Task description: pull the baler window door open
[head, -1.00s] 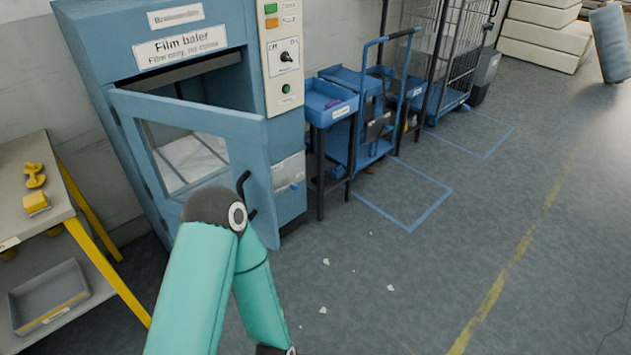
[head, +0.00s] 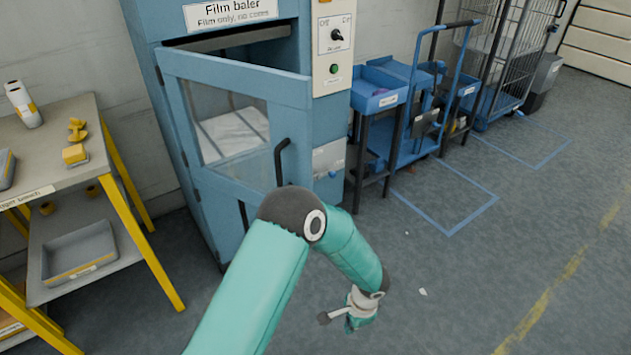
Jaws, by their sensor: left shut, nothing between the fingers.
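The blue film baler (head: 225,39) stands at the upper middle of the head view. Its window door (head: 240,87) is ajar, its free right edge swung out towards me, with a gap above it. A pale sheet shows through the window. The door's black handle (head: 282,160) is upright near its right edge; my arm hides the lower door. My left gripper (head: 328,317) is low, right of and below the handle, in front of the door and apart from it. It is shut and empty, seen small over the floor. My right gripper is out of view.
A grey bench (head: 62,120) with yellow legs stands to the left, with a grey tray (head: 78,250) on its lower shelf. A blue trolley (head: 400,150) and a wire cage (head: 500,60) stand to the right. The floor at the right is mostly clear, with a few white scraps.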

